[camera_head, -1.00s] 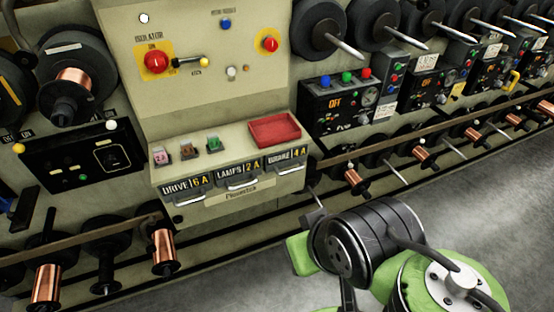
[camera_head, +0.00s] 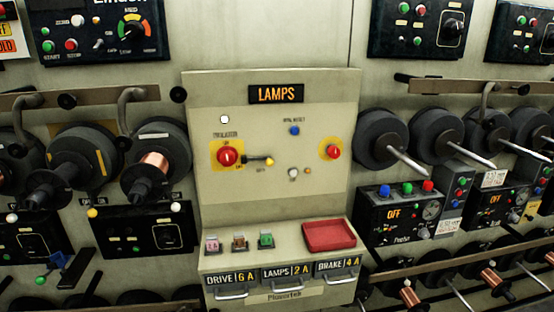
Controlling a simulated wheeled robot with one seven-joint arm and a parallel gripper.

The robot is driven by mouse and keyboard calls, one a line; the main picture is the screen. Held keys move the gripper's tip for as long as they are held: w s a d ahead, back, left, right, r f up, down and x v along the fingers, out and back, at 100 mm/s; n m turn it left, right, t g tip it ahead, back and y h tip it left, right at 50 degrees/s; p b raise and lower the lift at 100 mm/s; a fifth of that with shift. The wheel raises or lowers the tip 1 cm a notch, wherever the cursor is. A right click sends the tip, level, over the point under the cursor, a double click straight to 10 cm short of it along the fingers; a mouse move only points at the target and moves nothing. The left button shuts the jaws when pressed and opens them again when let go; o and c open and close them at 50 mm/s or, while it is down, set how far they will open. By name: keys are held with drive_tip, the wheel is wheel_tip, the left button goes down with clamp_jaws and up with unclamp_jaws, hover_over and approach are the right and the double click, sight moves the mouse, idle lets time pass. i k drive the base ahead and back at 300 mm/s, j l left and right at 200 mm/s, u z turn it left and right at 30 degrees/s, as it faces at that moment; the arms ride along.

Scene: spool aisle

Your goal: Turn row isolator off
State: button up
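The row isolator is on the beige panel (camera_head: 305,190) under the orange LAMPS sign (camera_head: 276,94) in the head view. It shows as a red knob (camera_head: 228,156) on a yellow plate, with small lettering above that seems to read ISOLATOR. My gripper is not in view.
A second red button (camera_head: 333,152) on yellow, a blue button (camera_head: 294,131) and a pale knob (camera_head: 293,173) share the panel. Below, a ledge holds three small coloured pieces and a red tray (camera_head: 329,247), above handled drawers. Dark spools (camera_head: 381,138) stick out on both sides.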

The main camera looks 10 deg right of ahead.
sight(227, 156)
drive_tip(key=i+j+u, duration=0.25)
drive_tip(key=i+j, duration=0.35)
drive_tip(key=j, duration=0.15)
drive_tip(key=i+j+u, duration=0.3)
drive_tip(key=i+j, duration=0.3)
